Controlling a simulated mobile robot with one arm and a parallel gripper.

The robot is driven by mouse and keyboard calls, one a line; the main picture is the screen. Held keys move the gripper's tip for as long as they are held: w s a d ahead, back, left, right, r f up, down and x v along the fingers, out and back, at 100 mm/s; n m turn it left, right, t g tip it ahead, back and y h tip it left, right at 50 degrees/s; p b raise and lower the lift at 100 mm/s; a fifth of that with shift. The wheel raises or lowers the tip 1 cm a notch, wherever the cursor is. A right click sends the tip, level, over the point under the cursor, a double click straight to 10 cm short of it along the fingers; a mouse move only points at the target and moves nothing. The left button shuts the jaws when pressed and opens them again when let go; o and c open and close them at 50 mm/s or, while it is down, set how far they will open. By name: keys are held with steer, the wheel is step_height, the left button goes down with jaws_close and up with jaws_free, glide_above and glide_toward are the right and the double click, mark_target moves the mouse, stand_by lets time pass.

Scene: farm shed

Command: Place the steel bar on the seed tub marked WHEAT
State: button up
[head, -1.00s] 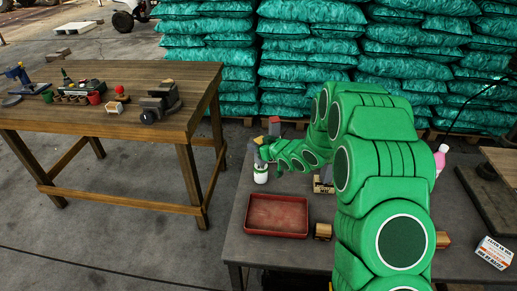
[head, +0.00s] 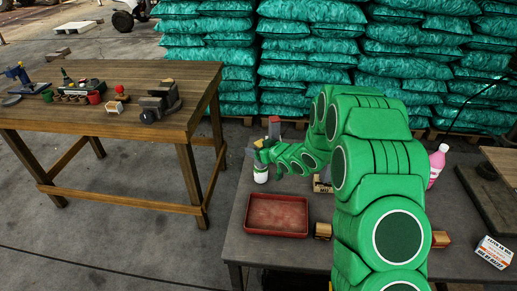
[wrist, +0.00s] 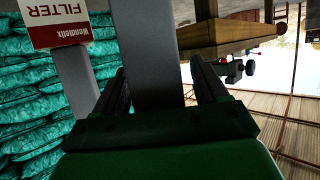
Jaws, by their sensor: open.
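My gripper (wrist: 160,85) is open at the far left corner of the near grey table in the head view. In the wrist view, which looks upside down, a flat grey bar (wrist: 150,45) stands between its two dark fingers, with a gap on the right. It looks like the steel bar. Where its far end rests is outside the view. In the head view my gripper (head: 256,150) is close above a white container (head: 261,174), and my green arm hides much of the table. I cannot read WHEAT on anything, so I cannot tell which thing is the seed tub.
A white and red FILTER box (wrist: 58,22) and a second grey upright are left of the fingers. A red tray (head: 277,215), a pink bottle (head: 437,165) and a white box (head: 494,252) are on the near table. A wooden workbench (head: 130,75) with small items stands left.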

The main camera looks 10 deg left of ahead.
steer(key=shift+s+d+r, duration=0.15)
steer(key=shift+d+r, duration=0.1)
steer(key=v, duration=1.1)
steer(key=shift+s, duration=0.2)
steer(key=shift+d+r, duration=0.1)
steer(key=s+d+r+m+h, duration=0.1)
steer(key=s+d+r+h, duration=0.2)
steer(key=d, duration=0.4)
steer(key=d+r+m+h, duration=0.2)
steer(key=d+r+h, duration=0.15)
steer(key=d, duration=0.25)
steer(key=s+d+r+m+g+h, duration=0.35)
steer(key=s+d, duration=0.35)
steer(key=s, duration=0.3)
steer(key=s+a+r+g, duration=0.1)
steer(key=s+r+g, duration=0.1)
steer(key=s, duration=0.9)
steer(key=s+r+m+g, duration=0.1)
steer(key=s+r+g, duration=0.1)
steer(key=s, duration=1)
steer(key=s+a+r+m+g, duration=0.1)
steer(key=s+r+g, duration=0.2)
steer(key=s, duration=0.8)
steer(key=shift+s+a+g, duration=0.3)
steer(key=shift+s+g, duration=0.1)
steer(key=shift+g, duration=0.05)
